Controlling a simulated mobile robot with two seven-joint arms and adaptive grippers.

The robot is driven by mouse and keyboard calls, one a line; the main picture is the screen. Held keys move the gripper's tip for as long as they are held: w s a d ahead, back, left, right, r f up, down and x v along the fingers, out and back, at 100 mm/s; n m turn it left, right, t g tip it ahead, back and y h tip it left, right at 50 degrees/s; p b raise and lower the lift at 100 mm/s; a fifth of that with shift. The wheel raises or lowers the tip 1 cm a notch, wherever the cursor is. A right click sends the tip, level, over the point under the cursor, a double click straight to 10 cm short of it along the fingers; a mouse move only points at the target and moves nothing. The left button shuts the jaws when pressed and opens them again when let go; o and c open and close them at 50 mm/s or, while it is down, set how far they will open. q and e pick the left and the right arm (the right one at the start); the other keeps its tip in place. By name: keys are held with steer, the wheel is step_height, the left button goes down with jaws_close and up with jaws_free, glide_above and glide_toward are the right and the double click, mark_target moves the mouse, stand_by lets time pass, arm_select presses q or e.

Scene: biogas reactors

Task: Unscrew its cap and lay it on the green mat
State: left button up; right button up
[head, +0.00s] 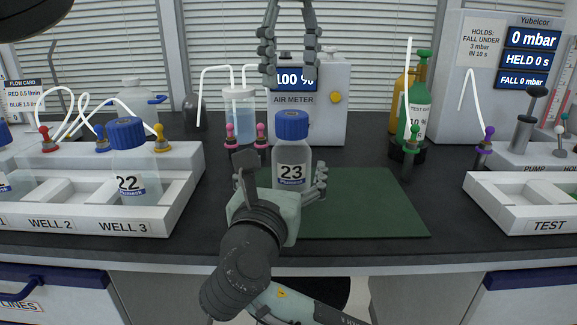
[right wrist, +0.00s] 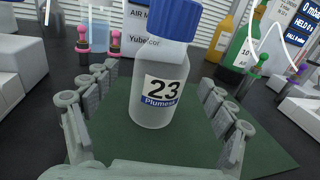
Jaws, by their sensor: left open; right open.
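Bottle 23 (head: 292,155), clear with a blue cap (head: 291,125), stands upright on the green mat (head: 370,205). It also shows in the right wrist view (right wrist: 155,110), with the cap (right wrist: 168,18) on and cut by the top edge. My right gripper (head: 283,188) is open, with its fingers on either side of the bottle's lower body; gaps show between them and the bottle in the right wrist view. My left gripper (head: 288,62) is open and empty, pointing down above the cap, with clear space between.
Bottle 22 (head: 133,175) stands in the white well rack (head: 185,170) at left. Behind are an air meter (head: 325,115), a wash bottle with tubes (head: 239,112) and pink-topped fittings (head: 231,135). A green gas bottle (head: 419,95) and TEST tray (head: 520,220) are at right. The mat's right part is bare.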

steer(key=w, duration=0.2)
steer(key=w+d, duration=0.1)
steer(key=w, duration=0.4)
steer(key=shift+w+d, duration=0.1)
steer(key=shift+d, duration=0.2)
steer(key=shift+c, duration=0.3)
jaws_close()
